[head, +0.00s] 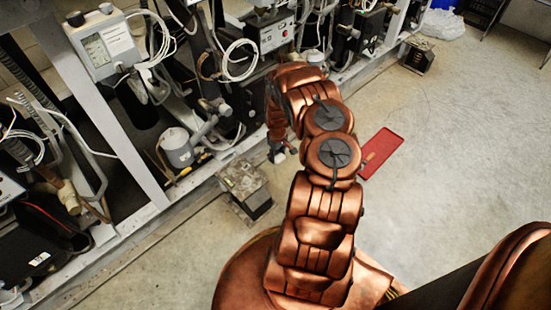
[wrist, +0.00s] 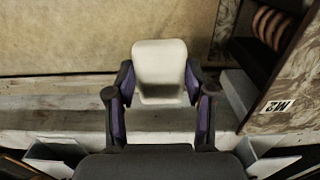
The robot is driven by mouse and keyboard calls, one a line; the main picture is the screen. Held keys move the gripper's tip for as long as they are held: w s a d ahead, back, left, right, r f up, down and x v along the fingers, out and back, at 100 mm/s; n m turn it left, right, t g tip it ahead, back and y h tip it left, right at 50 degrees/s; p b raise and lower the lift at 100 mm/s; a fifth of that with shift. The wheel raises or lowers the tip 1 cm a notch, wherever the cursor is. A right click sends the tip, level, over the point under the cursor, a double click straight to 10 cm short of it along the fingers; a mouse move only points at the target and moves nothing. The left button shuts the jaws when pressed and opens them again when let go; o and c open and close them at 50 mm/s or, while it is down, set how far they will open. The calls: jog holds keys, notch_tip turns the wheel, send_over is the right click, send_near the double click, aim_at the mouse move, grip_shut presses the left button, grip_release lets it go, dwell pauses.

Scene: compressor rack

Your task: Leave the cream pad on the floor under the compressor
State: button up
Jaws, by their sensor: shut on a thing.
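The cream pad (wrist: 159,62) is a small pale block with rounded corners, seen in the wrist view between the two fingers of my gripper (wrist: 158,80). My gripper is shut on it, one finger against each side. In the head view my gripper (head: 277,153) is low at the front edge of the rack, partly hidden by my arm. I cannot clearly make out the pad there. The rack (head: 115,150) holds several machines and pipes. I cannot tell which one is the compressor.
A metal box (head: 244,188) stands on the floor left of my gripper, another (head: 417,56) farther right. A marked block (wrist: 277,108) stands close at right in the wrist view. The floor (head: 460,140) at right is clear.

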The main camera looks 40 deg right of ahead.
jog(key=shift+d+f, duration=0.2)
jog(key=shift+f, duration=0.4)
jog(key=shift+s+d+f+b, duration=0.1)
jog(key=shift+d+f+b, duration=0.05)
jog(key=shift+f+b, duration=0.75)
jog(key=b, duration=0.7)
send_over(278, 175)
notch_tip(278, 175, down, 8)
jog(key=shift+d+r, duration=0.1)
jog(key=shift+d+f+b, duration=0.1)
jog(key=shift+f+b, duration=0.4)
jog(key=shift+f, duration=0.35)
jog(key=o, duration=1.3)
jog(key=shift+c, duration=0.2)
jog(key=shift+c, duration=0.7)
